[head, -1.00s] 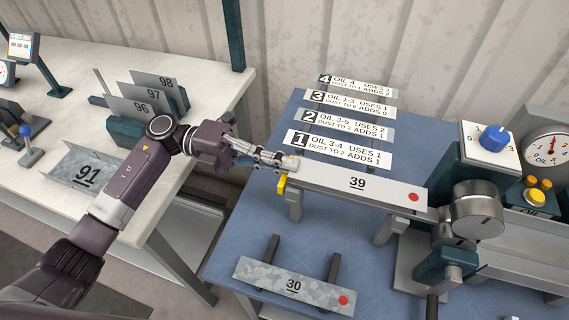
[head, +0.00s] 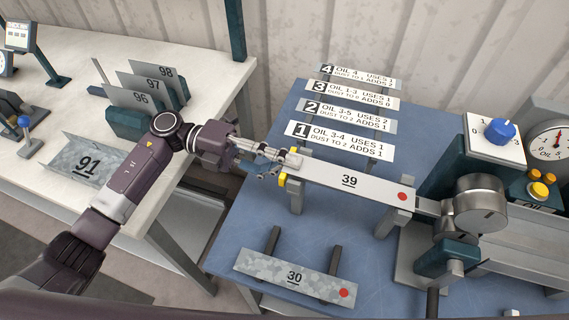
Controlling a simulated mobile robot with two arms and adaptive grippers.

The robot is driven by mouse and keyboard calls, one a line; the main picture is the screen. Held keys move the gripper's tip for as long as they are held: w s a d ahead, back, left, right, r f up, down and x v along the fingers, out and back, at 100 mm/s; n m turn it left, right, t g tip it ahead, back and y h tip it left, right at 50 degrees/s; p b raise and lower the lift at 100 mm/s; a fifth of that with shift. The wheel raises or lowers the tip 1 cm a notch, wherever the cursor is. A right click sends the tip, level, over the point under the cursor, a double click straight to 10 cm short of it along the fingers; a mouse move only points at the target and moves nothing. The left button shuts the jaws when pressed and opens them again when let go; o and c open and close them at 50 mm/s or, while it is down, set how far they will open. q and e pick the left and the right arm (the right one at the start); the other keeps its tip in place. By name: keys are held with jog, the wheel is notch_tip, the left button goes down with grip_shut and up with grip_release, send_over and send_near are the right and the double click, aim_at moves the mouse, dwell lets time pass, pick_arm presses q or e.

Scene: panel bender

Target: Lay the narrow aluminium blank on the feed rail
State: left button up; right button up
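The narrow pale aluminium blank marked 39 (head: 345,184), with a red dot at its right end, lies lengthwise over the feed rail's two grey posts (head: 402,217). It appears to rest on them, its right end short of the roller. My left gripper (head: 281,167) is at the blank's left end, beside a yellow piece on the rail. Its fingers are spread, one over or against the blank's end and one lower and clear of it. The exact contact is hard to see. My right gripper is not in view.
A mottled blank marked 30 (head: 270,273) lies on two dark bars in front. Several numbered label strips (head: 340,140) stand behind the rail. The roller (head: 481,203) and dial box (head: 495,139) are at right. The left table holds plates 91 (head: 90,150) and 96 to 98.

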pick_arm(q)
jog(key=shift+r, duration=0.1)
jog(key=v, duration=1.2)
